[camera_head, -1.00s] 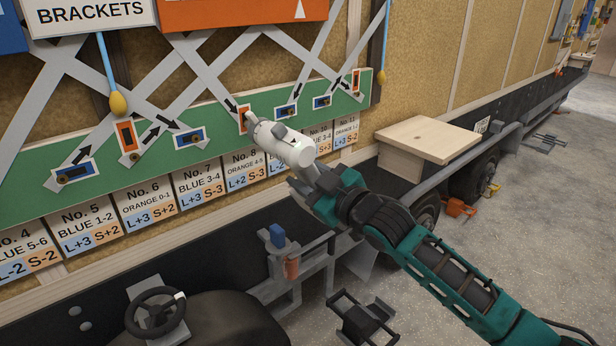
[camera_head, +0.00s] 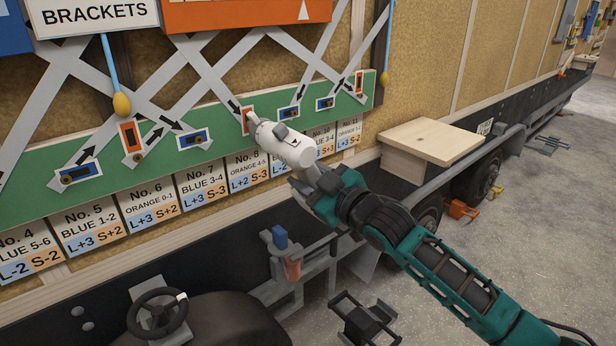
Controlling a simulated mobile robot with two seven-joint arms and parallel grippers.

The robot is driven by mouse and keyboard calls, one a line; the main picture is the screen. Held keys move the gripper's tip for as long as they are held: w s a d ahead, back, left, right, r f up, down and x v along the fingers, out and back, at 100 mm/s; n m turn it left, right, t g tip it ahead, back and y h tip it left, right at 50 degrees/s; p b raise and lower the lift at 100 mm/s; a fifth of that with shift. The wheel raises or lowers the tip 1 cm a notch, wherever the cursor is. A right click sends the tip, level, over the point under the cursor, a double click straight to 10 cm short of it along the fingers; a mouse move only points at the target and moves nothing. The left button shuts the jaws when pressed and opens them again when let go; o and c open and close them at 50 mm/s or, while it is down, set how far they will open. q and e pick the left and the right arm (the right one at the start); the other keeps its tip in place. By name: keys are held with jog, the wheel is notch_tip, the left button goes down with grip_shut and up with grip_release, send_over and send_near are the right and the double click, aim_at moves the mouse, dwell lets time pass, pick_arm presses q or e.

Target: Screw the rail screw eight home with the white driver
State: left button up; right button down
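The white driver (camera_head: 290,146) is held out in front of the green rail (camera_head: 100,146) on the wall. Its nose points up and left, at the orange bracket (camera_head: 245,119) above the No. 8 label (camera_head: 242,172). The screw head there is hidden behind the driver's nose, so I cannot tell how deep it sits or whether the nose touches it. My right gripper (camera_head: 306,178), on the teal arm coming from the lower right, is shut on the driver's rear end. My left gripper is not in view.
Other blue brackets (camera_head: 194,138) and orange brackets (camera_head: 130,135) line the rail, with grey lattice strips above. A wooden box (camera_head: 430,140) stands right of the rail. A steering wheel (camera_head: 157,313) and metal frames (camera_head: 300,272) lie below.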

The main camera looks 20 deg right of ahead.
jog(key=shift+w+r, duration=0.2)
jog(key=shift+w, duration=0.05)
dwell(0.3)
dwell(0.6)
jog(key=shift+p+v, duration=0.75)
jog(key=shift+v, duration=0.65)
jog(key=s+d, duration=0.1)
jog(key=d, duration=0.7)
jog(key=shift+s+p, duration=0.25)
jog(key=shift+p, duration=0.2)
jog(key=shift+a, duration=0.1)
dwell(1.0)
